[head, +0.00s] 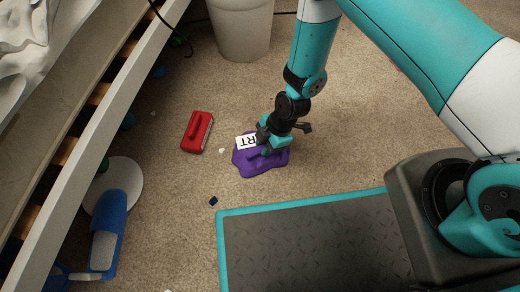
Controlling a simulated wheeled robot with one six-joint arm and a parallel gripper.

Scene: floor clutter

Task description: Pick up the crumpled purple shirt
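The crumpled purple shirt (262,163) lies on the carpet near the middle of the head view, with a white patch with black letters showing at its upper left. My gripper (268,146) reaches down from above, with its tip at the shirt's upper part and covering some of it. It appears to touch the shirt or be just over it. The fingers are small and partly hidden against the shirt, so I cannot tell if they are open or shut on the cloth.
A red brush-like object (197,131) lies left of the shirt. A blue slipper (108,222) lies by a white disc (128,180) near the bed frame (92,118) on the left. A white bin (241,30) stands behind. My base platform is in front. Small scraps dot the carpet.

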